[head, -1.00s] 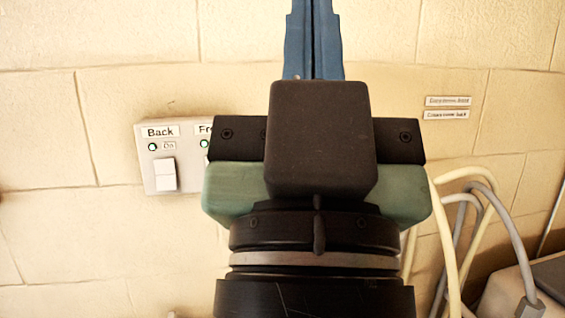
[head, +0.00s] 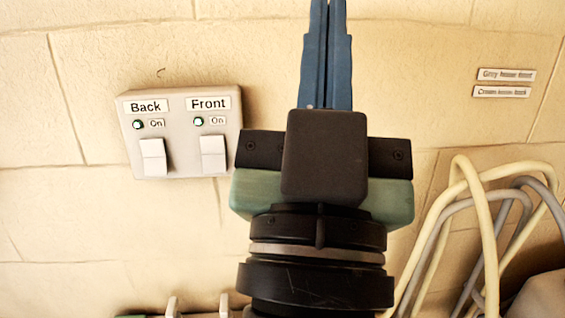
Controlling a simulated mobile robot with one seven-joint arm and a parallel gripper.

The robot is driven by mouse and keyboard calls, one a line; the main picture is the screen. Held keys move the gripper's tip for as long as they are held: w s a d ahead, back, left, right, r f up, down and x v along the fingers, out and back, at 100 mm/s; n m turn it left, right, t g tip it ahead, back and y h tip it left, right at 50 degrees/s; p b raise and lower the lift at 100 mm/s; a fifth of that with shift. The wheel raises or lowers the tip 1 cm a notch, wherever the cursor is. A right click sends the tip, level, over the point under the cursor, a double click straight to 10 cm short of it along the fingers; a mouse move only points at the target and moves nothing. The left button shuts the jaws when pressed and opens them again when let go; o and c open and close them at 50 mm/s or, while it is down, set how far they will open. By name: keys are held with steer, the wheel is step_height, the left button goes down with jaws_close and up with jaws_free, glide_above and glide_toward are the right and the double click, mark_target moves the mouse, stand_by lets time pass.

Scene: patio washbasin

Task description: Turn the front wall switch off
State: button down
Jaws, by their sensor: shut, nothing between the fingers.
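A pale switch box (head: 184,178) is fixed to the wall left of my gripper. Its right-hand rocker, the front switch (head: 213,154), sits under a "Front" label, with a green lamp marked "On" above it. Its left-hand rocker, the back switch (head: 153,157), sits under a "Back" label, also with a green lamp marked "On". My gripper (head: 327,6) has blue fingers pressed together, pointing up the picture, with nothing between them. It is to the right of the box, and its dark body is close to the box's right edge in the picture. The fingertips are at or beyond the top edge.
Cream and grey hoses (head: 485,215) hang in loops at the right. Two small wall labels (head: 506,75) name a grey hose front and a cream hose back. Pale upright parts (head: 172,306) show at the bottom edge. The block wall left of the box is bare.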

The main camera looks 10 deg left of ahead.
steer(key=s+a+f+n+g+y+p, duration=0.1)
steer(key=a+f, duration=0.4)
steer(key=f, duration=0.5)
steer(key=s+a+f+n+g+y+p, duration=0.1)
steer(key=a+f+g+y, duration=0.3)
steer(key=f, duration=0.6)
steer(key=shift+s+a+n+p, duration=0.3)
steer(key=shift+a+n, duration=0.2)
steer(key=shift+a, duration=0.25)
steer(key=shift+w, duration=0.15)
glide_toward(214, 158)
step_height(214, 158, up, 4)
steer(key=w, duration=0.2)
steer(key=shift+w+a+f, duration=0.2)
steer(key=shift+w+a, duration=0.1)
steer(key=shift+w, duration=0.15)
steer(key=shift+w+a+f, duration=0.25)
steer(key=shift+w, duration=0.2)
steer(key=shift+w+a+f+p, duration=0.2)
steer(key=shift+w+f+p, duration=0.15)
steer(key=shift+w, duration=0.4)
steer(key=shift+f, duration=0.15)
